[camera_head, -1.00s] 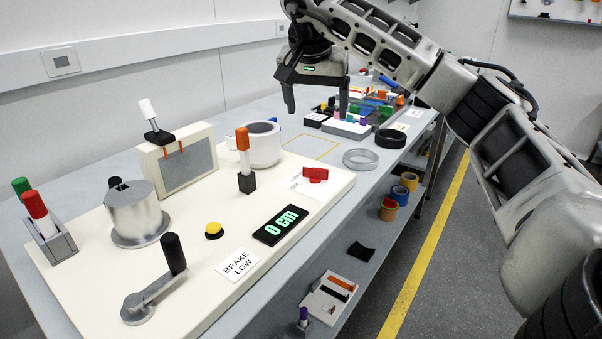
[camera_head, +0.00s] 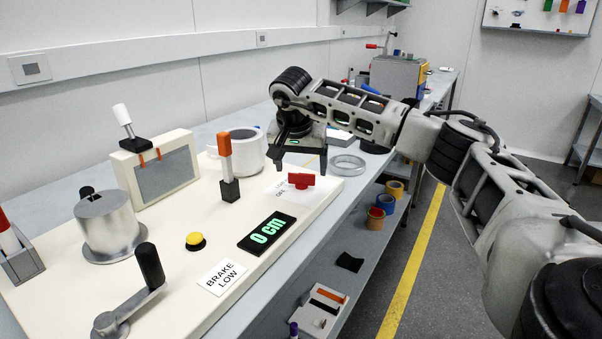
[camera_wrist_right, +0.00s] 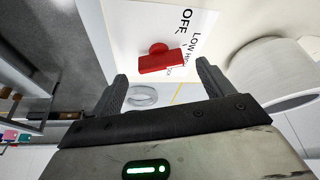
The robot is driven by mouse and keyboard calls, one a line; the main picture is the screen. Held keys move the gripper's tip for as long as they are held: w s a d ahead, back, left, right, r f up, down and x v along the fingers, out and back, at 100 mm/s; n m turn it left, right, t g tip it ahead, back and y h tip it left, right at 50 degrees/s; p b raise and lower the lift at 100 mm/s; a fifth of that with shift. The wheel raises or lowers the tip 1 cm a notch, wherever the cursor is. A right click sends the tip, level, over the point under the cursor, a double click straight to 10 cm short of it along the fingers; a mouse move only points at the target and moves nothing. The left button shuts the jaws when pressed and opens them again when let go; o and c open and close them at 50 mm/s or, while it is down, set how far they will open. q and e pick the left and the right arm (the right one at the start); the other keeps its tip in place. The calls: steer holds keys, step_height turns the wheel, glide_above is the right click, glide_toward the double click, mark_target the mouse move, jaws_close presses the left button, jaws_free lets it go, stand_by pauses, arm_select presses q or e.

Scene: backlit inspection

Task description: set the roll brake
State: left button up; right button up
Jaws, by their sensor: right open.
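The red brake knob (camera_head: 301,180) is a small bar-shaped handle on a white label at the right end of the cream panel (camera_head: 215,292). In the wrist view the knob (camera_wrist_right: 160,60) lies just beyond the fingertips, beside the words OFF and LOW and a third, partly hidden word. My right gripper (camera_head: 300,167) is open and empty, fingers pointing down, slightly behind and above the knob; it also shows in the wrist view (camera_wrist_right: 162,74). A card (camera_head: 222,277) on the panel reads BRAKE LOW. My left gripper is out of view.
An orange-topped lever (camera_head: 225,160) and a white roll (camera_head: 240,150) stand left of the gripper. A clear ring (camera_head: 347,165) lies to its right. A yellow button (camera_head: 195,241), a crank (camera_head: 140,290) and a metal cylinder (camera_head: 108,225) are further left.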

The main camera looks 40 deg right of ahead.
mark_target(302, 179)
steer(key=shift+x, duration=1.4)
steer(key=c, duration=1)
